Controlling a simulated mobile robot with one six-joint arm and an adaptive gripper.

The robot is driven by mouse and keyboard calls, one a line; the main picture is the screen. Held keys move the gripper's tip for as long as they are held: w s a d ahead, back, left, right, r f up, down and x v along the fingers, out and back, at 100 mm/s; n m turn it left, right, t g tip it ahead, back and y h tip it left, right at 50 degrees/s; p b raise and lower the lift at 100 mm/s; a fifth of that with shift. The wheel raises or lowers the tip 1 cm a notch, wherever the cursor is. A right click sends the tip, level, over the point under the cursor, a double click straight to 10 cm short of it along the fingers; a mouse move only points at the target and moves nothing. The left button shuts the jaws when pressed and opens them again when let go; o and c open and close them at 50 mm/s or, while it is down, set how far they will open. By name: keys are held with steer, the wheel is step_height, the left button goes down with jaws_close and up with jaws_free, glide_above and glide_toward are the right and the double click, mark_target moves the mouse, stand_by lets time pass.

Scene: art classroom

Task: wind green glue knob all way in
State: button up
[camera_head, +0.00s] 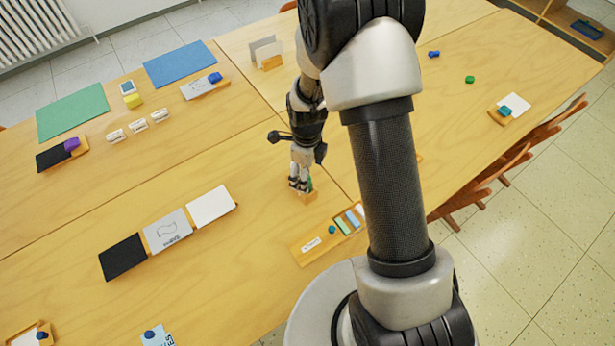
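My gripper (301,187) points down near the middle of the table. It is over a small wooden block (308,197). A sliver of green (310,183) shows right beside the fingertips, above the block; it may be part of the green glue. The fingers hide most of it, so I cannot see its knob, how far it is wound, or whether the fingers grip it. A small loose green piece (470,79) lies on the far right part of the table, apart from my gripper; it is too small to identify.
A wooden tray (305,258) with a label, a blue piece and colored strips lies in front of my gripper. Black, grey and white cards (168,231) lie to the left. Green (72,112) and blue (180,64) sheets lie further back. Chairs (490,180) stand at the right edge.

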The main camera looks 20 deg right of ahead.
steer(key=shift+m, duration=0.7)
steer(key=shift+f+b, duration=0.9)
steer(key=shift+f, duration=0.25)
steer(key=c, duration=1.5)
steer(key=shift+c, duration=0.2)
